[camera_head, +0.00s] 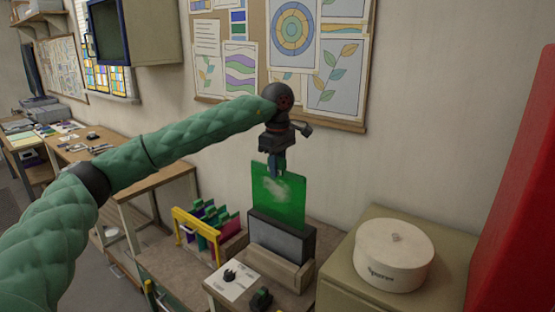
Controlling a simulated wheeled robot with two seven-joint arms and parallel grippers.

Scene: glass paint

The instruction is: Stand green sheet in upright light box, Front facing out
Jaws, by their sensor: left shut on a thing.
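The green sheet (278,199) is upright, a translucent green pane with a pale smudge on the face toward me. My left gripper (276,168) points down and is shut on the sheet's top edge. The upright light box (282,241) stands directly below, with a dark frame, a grey panel and a wooden ledge in front. The sheet's lower edge meets or passes behind the box's top in this view; I cannot tell whether it is inside or behind. My right gripper does not show.
A yellow-framed rack (196,238) of coloured sheets stands left of the box. A white card (232,280) and a small dark green object (261,299) lie in front. A round white container (394,255) sits on a cabinet at right. A pinboard (275,112) hangs behind.

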